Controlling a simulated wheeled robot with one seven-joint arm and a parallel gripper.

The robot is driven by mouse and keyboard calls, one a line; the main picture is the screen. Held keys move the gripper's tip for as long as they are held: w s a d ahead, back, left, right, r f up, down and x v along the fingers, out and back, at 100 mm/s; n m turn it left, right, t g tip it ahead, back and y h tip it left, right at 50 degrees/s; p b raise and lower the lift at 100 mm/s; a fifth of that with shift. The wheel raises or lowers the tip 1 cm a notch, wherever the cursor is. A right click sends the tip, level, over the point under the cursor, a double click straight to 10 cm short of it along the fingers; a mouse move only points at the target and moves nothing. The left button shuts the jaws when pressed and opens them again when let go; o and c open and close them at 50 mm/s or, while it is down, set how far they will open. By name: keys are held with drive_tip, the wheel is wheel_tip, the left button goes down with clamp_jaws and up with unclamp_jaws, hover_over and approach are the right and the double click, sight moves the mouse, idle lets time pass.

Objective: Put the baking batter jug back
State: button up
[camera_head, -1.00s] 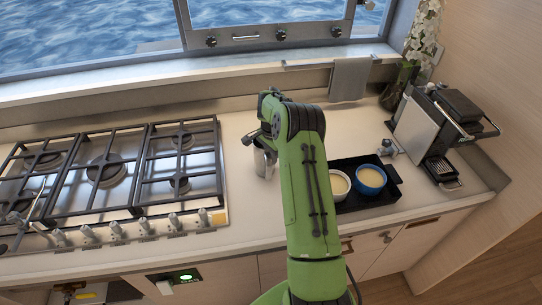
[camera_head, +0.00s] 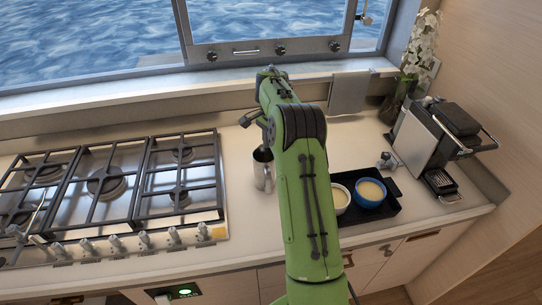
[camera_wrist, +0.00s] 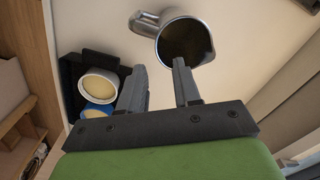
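The metal jug (camera_head: 262,172) stands upright on the counter, between the gas hob and the black tray. In the wrist view the jug (camera_wrist: 184,40) is seen from above, with a dark inside and its handle to the left. My gripper (camera_head: 264,138) is above and behind the jug in the head view, partly hidden by my green arm. In the wrist view my gripper (camera_wrist: 160,68) is open, with its two fingers spread and nothing between them. The jug lies beyond the fingertips, apparently apart from them.
The black tray (camera_head: 388,208) holds a white bowl (camera_head: 340,197) and a blue bowl (camera_head: 369,192) with pale batter. The gas hob (camera_head: 110,195) is to the left. A grill machine (camera_head: 437,140) and a flower vase (camera_head: 403,85) stand at the right. Counter around the jug is clear.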

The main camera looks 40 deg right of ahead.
drive_tip(key=s+a+r+n+t+h, duration=0.1)
drive_tip(key=s+a+r+n, duration=0.35)
drive_tip(key=a+r, duration=0.35)
drive_tip(key=s+a+r+n+t+h, duration=0.1)
drive_tip(key=s+a+r+n, duration=0.3)
drive_tip(key=s+a+r, duration=0.3)
drive_tip(key=s+a+n+t+y, duration=0.1)
drive_tip(key=s+a+n, duration=0.3)
drive_tip(key=s, duration=0.5)
drive_tip(key=s+a+f+n+t, duration=0.1)
drive_tip(key=s+a+n, duration=0.3)
drive_tip(key=s, duration=0.5)
drive_tip(key=shift+a+f+n+t+y, duration=0.15)
drive_tip(key=shift+a+n+t+y, duration=0.35)
drive_tip(key=shift+a, duration=0.6)
wheel_tip(320, 180, down, 2)
drive_tip(key=shift+f+b, duration=0.25)
drive_tip(key=shift+b, duration=1)
